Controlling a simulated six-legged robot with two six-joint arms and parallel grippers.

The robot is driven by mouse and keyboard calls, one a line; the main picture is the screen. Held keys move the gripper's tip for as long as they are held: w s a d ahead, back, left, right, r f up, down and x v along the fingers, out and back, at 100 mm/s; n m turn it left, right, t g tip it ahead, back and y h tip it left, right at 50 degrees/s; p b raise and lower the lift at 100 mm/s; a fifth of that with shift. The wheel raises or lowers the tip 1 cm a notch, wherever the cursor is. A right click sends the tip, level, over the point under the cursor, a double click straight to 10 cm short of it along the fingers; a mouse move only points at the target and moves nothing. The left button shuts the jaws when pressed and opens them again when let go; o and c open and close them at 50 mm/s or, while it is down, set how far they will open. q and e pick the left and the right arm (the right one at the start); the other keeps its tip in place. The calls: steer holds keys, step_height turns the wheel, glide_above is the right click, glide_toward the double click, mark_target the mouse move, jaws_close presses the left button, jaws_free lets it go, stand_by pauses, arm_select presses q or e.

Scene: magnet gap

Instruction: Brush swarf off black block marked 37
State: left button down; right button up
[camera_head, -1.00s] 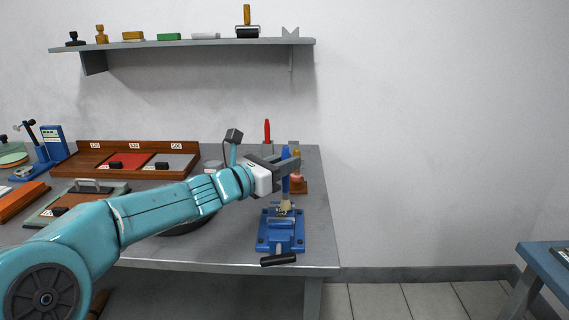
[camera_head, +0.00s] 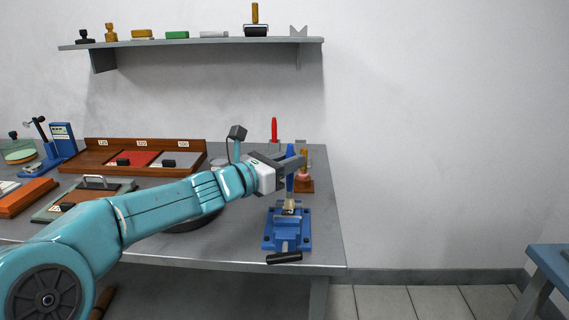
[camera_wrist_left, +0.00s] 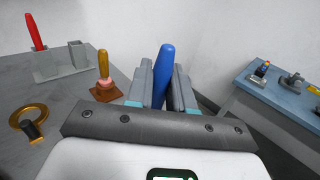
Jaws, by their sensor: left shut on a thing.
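My left gripper (camera_head: 291,166) is shut on the blue handle (camera_head: 290,158) of a brush, held roughly upright over the blue vise (camera_head: 288,232). In the left wrist view the handle (camera_wrist_left: 164,76) stands between the two grey fingers. The pale lower end of the brush (camera_head: 289,204) is at the vise jaws; whether it touches anything there I cannot tell. Small black blocks sit in the wooden tray (camera_head: 123,162) and on a green-grey plate (camera_head: 67,207). No number 37 can be read, and any block in the vise is too small to make out. My right gripper is not in view.
A wooden-handled tool on a brown base (camera_head: 303,181) and a red-handled tool (camera_head: 274,129) stand behind the vise. A dark round dish lies partly behind my arm. The vise's black handle (camera_head: 284,258) lies near the bench's front edge. A shelf (camera_head: 190,44) hangs above.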

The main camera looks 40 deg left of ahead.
arm_select(q)
steer(key=shift+w+d, duration=0.25)
steer(key=shift+w, duration=0.05)
steer(key=shift+s+a, duration=0.1)
steer(key=shift+s+a, duration=0.5)
steer(key=shift+s, duration=0.35)
steer(key=shift+w, duration=0.1)
steer(key=shift+w+d+b, duration=0.5)
steer(key=shift+w+d, duration=0.1)
steer(key=shift+w, duration=0.25)
